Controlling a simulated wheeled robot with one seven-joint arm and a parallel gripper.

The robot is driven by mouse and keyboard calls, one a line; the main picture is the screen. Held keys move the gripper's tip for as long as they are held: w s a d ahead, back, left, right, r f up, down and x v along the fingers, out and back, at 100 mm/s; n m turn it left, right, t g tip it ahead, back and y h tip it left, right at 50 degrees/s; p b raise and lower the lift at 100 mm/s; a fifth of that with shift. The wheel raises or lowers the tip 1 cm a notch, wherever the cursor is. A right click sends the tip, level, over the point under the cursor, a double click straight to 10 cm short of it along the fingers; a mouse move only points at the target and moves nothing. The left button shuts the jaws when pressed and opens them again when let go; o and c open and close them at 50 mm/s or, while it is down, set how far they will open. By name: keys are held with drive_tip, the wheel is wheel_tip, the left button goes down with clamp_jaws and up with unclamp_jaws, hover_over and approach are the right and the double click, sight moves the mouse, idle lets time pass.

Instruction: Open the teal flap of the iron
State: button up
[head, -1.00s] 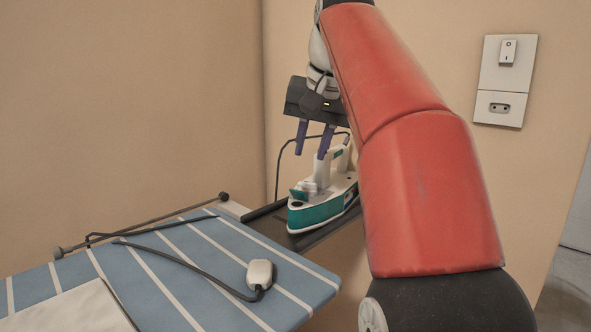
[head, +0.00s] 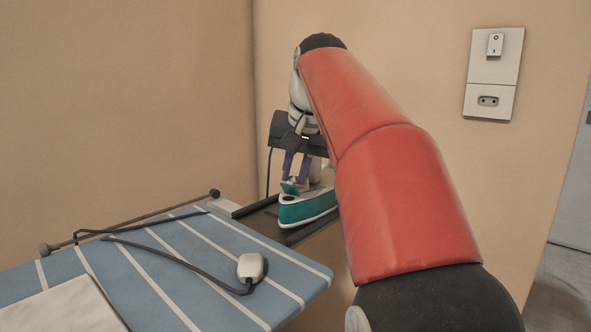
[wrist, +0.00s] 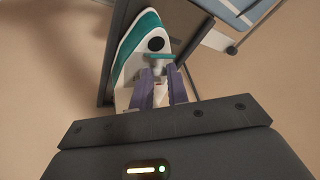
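The white and teal iron (head: 305,209) rests on the dark stand at the far end of the ironing board; it also shows in the wrist view (wrist: 127,50), with a round black spot near its nose. Its small teal flap (head: 289,188) looks tilted up at the front of the body. In the wrist view the flap (wrist: 161,57) is a thin teal strip just beyond my fingertips. My gripper (wrist: 159,72) is open, its two purple fingers apart on either side of a whitish part behind the flap. Contact cannot be told. My arm hides the iron's rear in the head view.
The blue striped ironing board (head: 200,268) fills the lower left, with a white controller (head: 252,267) and dark cord on it. A dark stand (head: 262,224) bears the iron. Walls stand close behind; a switch and socket panel (head: 494,72) is at right.

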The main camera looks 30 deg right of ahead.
clamp_jaws()
drive_tip(key=shift+r, duration=0.15)
drive_tip(key=shift+w+d+g+y+p, duration=0.2)
drive_tip(key=shift+g+y+p, duration=0.1)
drive_tip(key=shift+y+p, duration=0.3)
drive_tip(key=shift+w+d+f+m+g+y, duration=0.1)
drive_tip(key=shift+w+d+m+g+y, duration=0.05)
drive_tip(key=shift+d+g+y, duration=0.3)
drive_tip(key=shift+w+d+f+m+g+y, duration=0.15)
drive_tip(key=shift+g+y, duration=0.1)
drive_tip(key=shift+y, duration=0.3)
drive_tip(key=shift+o, duration=2.2)
unclamp_jaws()
drive_tip(key=shift+r, duration=0.1)
